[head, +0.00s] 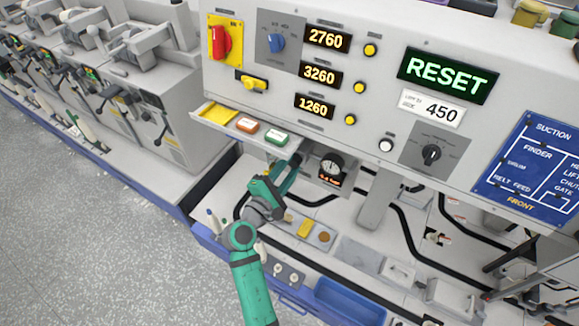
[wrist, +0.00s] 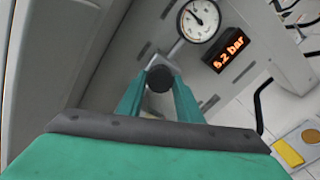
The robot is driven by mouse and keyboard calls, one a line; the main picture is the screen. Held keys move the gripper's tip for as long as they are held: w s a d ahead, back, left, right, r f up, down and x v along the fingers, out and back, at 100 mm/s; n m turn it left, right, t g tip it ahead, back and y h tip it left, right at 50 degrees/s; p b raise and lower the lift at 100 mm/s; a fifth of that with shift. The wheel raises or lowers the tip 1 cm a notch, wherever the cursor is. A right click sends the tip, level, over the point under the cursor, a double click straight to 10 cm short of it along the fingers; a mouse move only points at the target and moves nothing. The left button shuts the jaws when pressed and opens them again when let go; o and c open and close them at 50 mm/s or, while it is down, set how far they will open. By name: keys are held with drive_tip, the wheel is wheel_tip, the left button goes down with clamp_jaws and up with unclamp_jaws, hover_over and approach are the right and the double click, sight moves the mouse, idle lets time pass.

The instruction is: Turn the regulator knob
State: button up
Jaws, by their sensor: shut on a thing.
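The regulator knob (wrist: 160,78) is a small black round knob below a grey metal fitting in the wrist view. My gripper (wrist: 161,85) is shut on it, with one teal finger on each side. In the head view my gripper (head: 294,166) reaches under the panel's lower edge, and the knob is hidden there. A round white pressure gauge (wrist: 200,20) sits just above the knob; it also shows in the head view (head: 332,164). An orange lit display (wrist: 227,50) beside it reads about 5.2 or 6.2 bar, the first digit being unclear.
The grey panel (head: 300,130) overhangs the knob. Black hoses (head: 405,225) run to the right.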

idle(0.4)
drive_tip(key=o, duration=1)
drive_tip(key=shift+m, duration=0.3)
drive_tip(key=shift+o, duration=0.2)
drive_tip(key=v, duration=1.1)
